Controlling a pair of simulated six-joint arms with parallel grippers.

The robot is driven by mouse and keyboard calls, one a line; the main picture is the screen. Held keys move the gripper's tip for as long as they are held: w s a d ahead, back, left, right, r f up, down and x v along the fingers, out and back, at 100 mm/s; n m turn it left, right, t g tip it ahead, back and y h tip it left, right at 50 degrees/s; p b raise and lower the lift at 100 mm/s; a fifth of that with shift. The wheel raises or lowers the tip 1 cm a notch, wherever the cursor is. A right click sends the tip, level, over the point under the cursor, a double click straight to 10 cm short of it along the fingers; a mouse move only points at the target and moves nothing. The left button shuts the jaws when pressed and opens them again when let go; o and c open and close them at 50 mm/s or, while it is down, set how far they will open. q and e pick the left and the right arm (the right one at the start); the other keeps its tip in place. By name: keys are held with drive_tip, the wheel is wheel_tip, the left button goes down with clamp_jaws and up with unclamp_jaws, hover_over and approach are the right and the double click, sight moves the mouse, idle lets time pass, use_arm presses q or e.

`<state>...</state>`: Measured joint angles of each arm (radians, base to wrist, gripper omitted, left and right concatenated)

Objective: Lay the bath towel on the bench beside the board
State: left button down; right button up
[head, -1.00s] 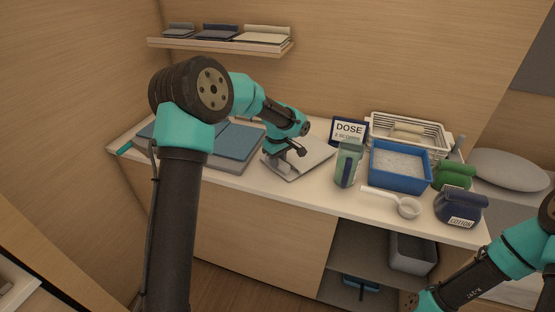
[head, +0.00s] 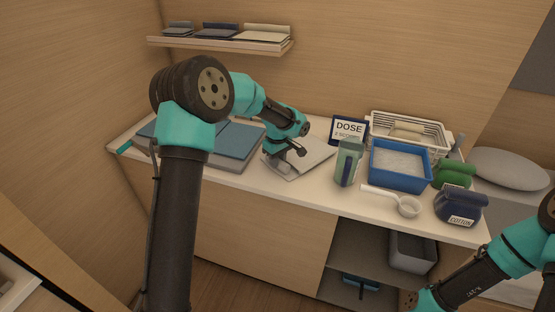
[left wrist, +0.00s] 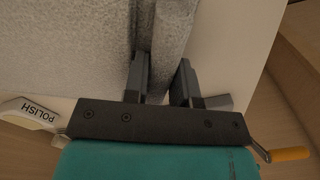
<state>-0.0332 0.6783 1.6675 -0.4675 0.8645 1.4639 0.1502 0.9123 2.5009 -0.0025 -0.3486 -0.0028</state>
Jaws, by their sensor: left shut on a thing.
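The grey bath towel (head: 313,155) lies flat on the bench (head: 290,192), just right of the folding board (head: 235,142) with its blue-grey panels. My left gripper (head: 283,158) is low over the towel's left part and shut on it. In the left wrist view, a ridge of grey towel (left wrist: 172,40) stands between the fingers of my left gripper (left wrist: 160,78), and more towel spreads to the left. My left arm hides part of the board.
Right of the towel stand a green-grey bottle (head: 347,163), a DOSE sign (head: 349,131), a blue tub (head: 400,184) of white powder, a white scoop (head: 408,207) and a wire basket (head: 445,130). A POLISH-labelled item (left wrist: 35,112) shows in the left wrist view.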

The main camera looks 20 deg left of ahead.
use_arm(q)
drive_tip(key=c, duration=0.8)
unclamp_jaws()
drive_tip(key=shift+c, duration=0.2)
drive_tip(key=shift+r, duration=3)
